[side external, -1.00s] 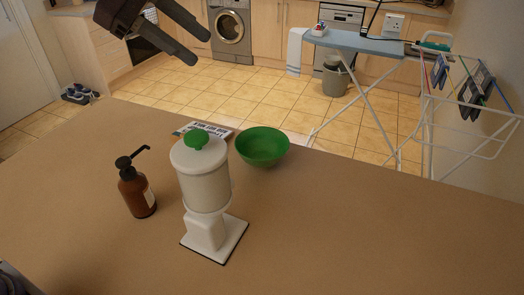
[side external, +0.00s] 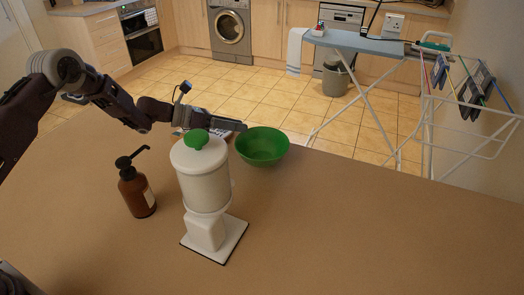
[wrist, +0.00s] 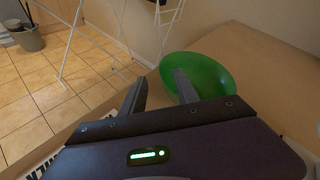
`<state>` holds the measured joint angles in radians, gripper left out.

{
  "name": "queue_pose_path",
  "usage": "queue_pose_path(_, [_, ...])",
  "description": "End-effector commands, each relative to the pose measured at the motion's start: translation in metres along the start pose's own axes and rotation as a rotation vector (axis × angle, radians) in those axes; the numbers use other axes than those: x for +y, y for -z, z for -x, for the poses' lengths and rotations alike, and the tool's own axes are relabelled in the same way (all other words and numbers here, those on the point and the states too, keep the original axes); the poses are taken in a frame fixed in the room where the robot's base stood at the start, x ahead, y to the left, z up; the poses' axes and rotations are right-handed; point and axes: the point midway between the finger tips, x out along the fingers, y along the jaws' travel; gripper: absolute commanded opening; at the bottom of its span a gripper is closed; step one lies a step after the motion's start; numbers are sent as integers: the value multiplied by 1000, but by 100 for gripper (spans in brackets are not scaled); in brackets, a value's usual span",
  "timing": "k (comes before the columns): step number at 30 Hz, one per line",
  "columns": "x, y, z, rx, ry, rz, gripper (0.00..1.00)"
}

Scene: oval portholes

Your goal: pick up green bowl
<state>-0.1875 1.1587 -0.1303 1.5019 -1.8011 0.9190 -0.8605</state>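The green bowl (side external: 263,147) sits upright on the brown table near its far edge. In the wrist view the green bowl (wrist: 205,75) is ahead of my gripper, up and to the right. My gripper (side external: 240,126) is just left of the bowl's rim in the side view, pointing toward it. In the wrist view my gripper (wrist: 160,90) has its two fingers apart with nothing between them. The right finger overlaps the bowl in the picture; I cannot tell whether it touches.
A white dispenser with a green knob (side external: 205,180) stands in front of my gripper. A brown pump bottle (side external: 137,190) stands to the left. A printed booklet (side external: 187,133) lies partly hidden under my arm. The table's right side (side external: 390,220) is clear.

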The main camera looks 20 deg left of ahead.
Motion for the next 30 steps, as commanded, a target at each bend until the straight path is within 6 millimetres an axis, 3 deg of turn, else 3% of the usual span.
queue_pose_path(7, [-4,4,-45,1,2,-3,37])
queue_pose_path(16, [-4,3,-53,1,1,0,37])
queue_pose_path(22, [-4,3,-53,1,1,0,0])
queue_pose_path(30, [-4,3,-53,1,1,-1,0])
